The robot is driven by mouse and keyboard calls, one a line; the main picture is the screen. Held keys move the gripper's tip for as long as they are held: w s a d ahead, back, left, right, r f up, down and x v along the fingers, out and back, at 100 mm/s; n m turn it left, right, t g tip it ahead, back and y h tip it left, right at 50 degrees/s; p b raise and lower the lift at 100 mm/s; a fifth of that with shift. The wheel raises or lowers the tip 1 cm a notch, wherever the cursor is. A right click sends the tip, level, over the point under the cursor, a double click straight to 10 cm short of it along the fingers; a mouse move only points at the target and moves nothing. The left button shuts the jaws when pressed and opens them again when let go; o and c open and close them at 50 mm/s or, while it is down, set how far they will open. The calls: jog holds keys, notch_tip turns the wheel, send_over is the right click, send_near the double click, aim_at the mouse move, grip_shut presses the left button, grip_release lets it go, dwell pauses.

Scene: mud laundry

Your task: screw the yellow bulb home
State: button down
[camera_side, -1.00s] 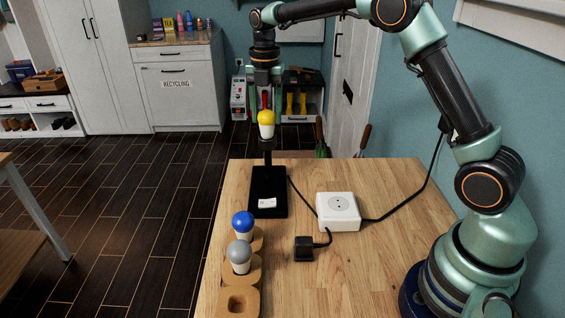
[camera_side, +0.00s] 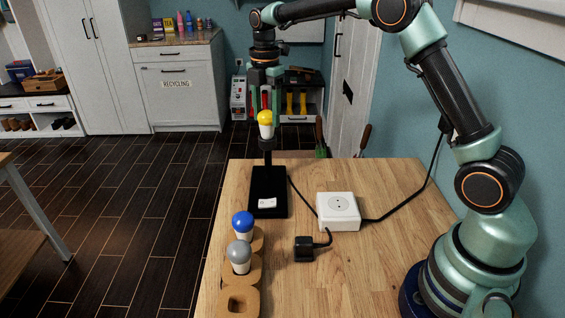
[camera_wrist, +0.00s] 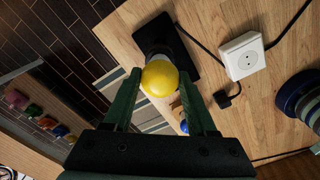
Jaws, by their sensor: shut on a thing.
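The yellow bulb (camera_side: 265,118), with a white lower part, stands at the top of the black lamp's socket (camera_side: 267,143). It looks slightly tilted in the side view. The lamp's flat black base (camera_side: 268,180) rests on the table. My gripper (camera_side: 265,110) points down from above and is shut on the bulb. In the wrist view the yellow dome (camera_wrist: 160,78) shows between the fingertips of my gripper (camera_wrist: 160,88) and hides most of the socket. I cannot tell how deep the bulb's thread sits.
A blue bulb (camera_side: 242,224) and a grey bulb (camera_side: 239,256) stand in a wooden holder (camera_side: 238,302), whose front hole is empty. A white power outlet box (camera_side: 338,211) and a black plug (camera_side: 304,249) lie to the right, with cables on the table. The table's middle right is clear.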

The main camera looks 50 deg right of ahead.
jog(key=shift+m, duration=0.4)
jog(key=shift+c, duration=0.6)
grip_release()
jog(key=c, duration=0.4)
jog(key=shift+r, duration=0.1)
